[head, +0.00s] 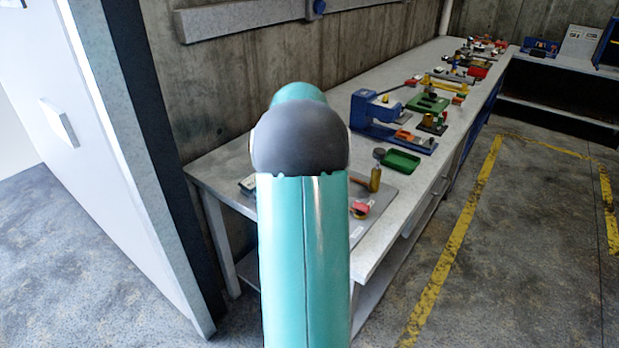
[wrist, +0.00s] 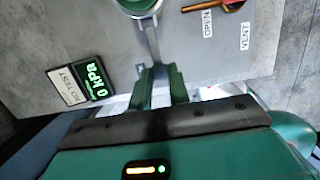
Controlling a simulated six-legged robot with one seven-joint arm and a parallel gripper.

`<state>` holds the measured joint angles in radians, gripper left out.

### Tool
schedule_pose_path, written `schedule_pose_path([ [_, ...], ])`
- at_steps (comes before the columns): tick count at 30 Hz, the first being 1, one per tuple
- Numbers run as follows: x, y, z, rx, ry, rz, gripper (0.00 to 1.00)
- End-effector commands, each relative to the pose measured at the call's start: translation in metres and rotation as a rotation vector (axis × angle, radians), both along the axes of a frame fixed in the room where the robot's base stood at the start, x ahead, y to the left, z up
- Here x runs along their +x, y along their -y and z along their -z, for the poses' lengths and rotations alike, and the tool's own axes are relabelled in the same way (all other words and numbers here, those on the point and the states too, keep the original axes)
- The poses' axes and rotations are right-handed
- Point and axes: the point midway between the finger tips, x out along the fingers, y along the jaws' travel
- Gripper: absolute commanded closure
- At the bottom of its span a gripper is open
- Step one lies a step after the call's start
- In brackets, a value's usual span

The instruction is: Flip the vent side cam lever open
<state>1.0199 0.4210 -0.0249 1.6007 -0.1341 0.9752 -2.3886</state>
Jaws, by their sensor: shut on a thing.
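In the wrist view, my gripper (wrist: 160,72) has its two green fingers close together on a grey metal cam lever (wrist: 151,42). The lever runs up from the fingers to a round fitting (wrist: 137,6), cut off by the top edge. White labels reading OPEN (wrist: 208,23) and VENT (wrist: 245,36) lie on the grey plate (wrist: 215,60) to the right. The lever's far end is hidden between the fingers. In the head view, my teal arm hides the gripper and the lever.
A small display (wrist: 90,80) reading 0 kPa, beside a NO TEST label (wrist: 67,86), is left of the fingers. An orange-and-red part (wrist: 215,5) is at the upper right. In the head view, the long bench (head: 390,85) carries a blue press-like fixture (head: 385,125) and a green tray (head: 401,162).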

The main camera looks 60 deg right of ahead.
Motion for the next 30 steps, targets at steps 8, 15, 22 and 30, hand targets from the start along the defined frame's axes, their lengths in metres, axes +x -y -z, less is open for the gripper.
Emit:
schedule_pose_path([
  [8,0.001,0.001,-0.001,-0.003,0.002,-0.001,0.68],
  [15,0.0,0.0,0.0,-0.002,0.001,0.001,0.6],
  [22,0.001,-0.001,-0.01,-0.003,0.001,0.001,0.6],
  [30,0.002,-0.011,-0.062,-0.007,0.003,-0.001,0.6],
])
